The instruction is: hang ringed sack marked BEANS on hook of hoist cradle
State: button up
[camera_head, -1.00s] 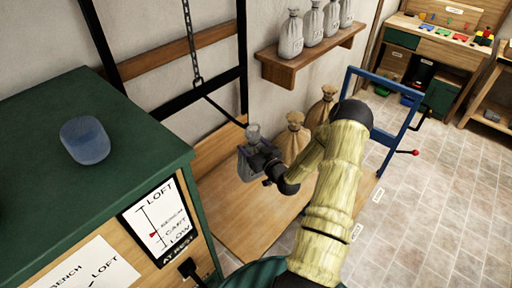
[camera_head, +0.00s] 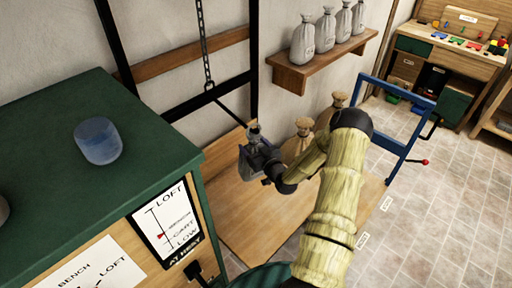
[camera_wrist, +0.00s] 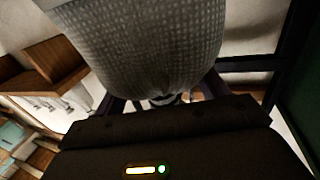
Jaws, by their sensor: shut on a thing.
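My gripper (camera_head: 262,158) is shut on a grey sack (camera_head: 247,165), held upright over the wooden platform of the hoist cradle. In the wrist view the grey sack (camera_wrist: 140,45) fills the upper middle, and its lower part is close to the camera. I cannot read a marking on it. The hoist cradle has a dark frame (camera_head: 254,60), a chain (camera_head: 203,45) and a dark sloping bar (camera_head: 232,110) that runs down toward the top of the sack. The hook and the sack's ring are too small to make out, so I cannot tell whether they touch.
Two tan sacks (camera_head: 298,144) stand behind my gripper. Several grey sacks (camera_head: 303,42) stand on a wall shelf (camera_head: 290,77). A blue gate (camera_head: 400,145) is at the right. A green cabinet (camera_head: 60,195) with a hoist dial (camera_head: 168,226) stands at the left.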

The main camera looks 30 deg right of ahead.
jog(key=shift+w+a+r, duration=0.1)
jog(key=shift+w+a, duration=0.15)
jog(key=shift+w, duration=0.35)
jog(key=shift+w+a+f+b, duration=0.2)
jog(key=shift+w+f+b, duration=0.45)
jog(key=shift+f+b, duration=0.45)
jog(key=shift+r, duration=0.15)
jog(key=o, duration=2.1)
jog(key=shift+o, duration=0.2)
jog(key=shift+s+f, duration=0.1)
jog(key=shift+f, duration=0.1)
jog(key=s+d+b, duration=0.1)
jog(key=s+b, duration=0.5)
jog(key=s, duration=1.1)
jog(key=shift+s+d+r, duration=0.15)
jog(key=shift+d, duration=0.1)
